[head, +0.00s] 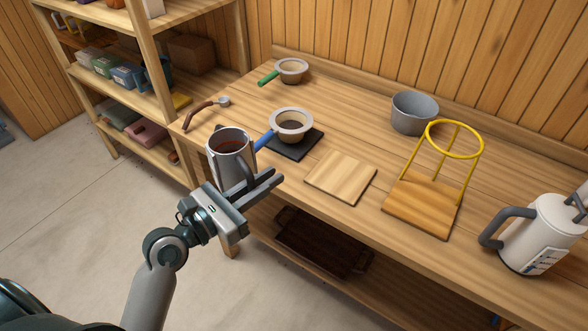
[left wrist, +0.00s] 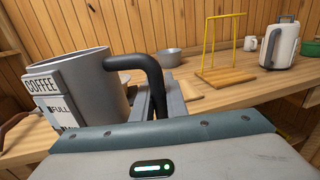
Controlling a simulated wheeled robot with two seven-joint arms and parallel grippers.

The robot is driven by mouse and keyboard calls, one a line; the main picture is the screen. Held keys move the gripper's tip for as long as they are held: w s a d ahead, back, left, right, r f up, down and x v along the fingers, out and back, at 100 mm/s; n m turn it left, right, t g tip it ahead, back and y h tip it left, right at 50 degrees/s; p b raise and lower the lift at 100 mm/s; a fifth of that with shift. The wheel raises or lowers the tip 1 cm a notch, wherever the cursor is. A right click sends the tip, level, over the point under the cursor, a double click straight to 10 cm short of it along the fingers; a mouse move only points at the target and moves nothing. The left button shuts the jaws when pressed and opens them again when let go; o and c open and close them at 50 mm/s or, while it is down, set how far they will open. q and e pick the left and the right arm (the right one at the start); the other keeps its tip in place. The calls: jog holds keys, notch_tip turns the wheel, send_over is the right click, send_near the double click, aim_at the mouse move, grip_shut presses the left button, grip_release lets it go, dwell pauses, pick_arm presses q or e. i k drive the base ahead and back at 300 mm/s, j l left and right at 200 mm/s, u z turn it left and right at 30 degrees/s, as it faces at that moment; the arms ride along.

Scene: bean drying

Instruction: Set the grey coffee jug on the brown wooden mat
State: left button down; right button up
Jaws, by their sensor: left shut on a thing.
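The grey coffee jug (head: 222,158) is in the air in front of the table's left part, upright or nearly so, with dark brown contents. My left gripper (head: 262,187) is shut on its handle. In the left wrist view the jug (left wrist: 112,88) shows a "COFFEE" and "FULL" label, and its black handle runs down between the fingers. The brown wooden mat (head: 341,177), a light square board, lies bare on the table to the right of the gripper. In the left wrist view it is mostly hidden behind the gripper. My right gripper is not in view.
A blue-handled strainer (head: 291,124) sits on a dark mat (head: 292,150) behind the jug. A yellow stand (head: 455,140) on a wooden base is right of the brown mat. Shelves (head: 125,102) are at left.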

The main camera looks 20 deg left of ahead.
aim_at(348, 178)
jog(key=u, duration=0.7)
jog(key=k+l, duration=0.1)
jog(key=l, duration=2.05)
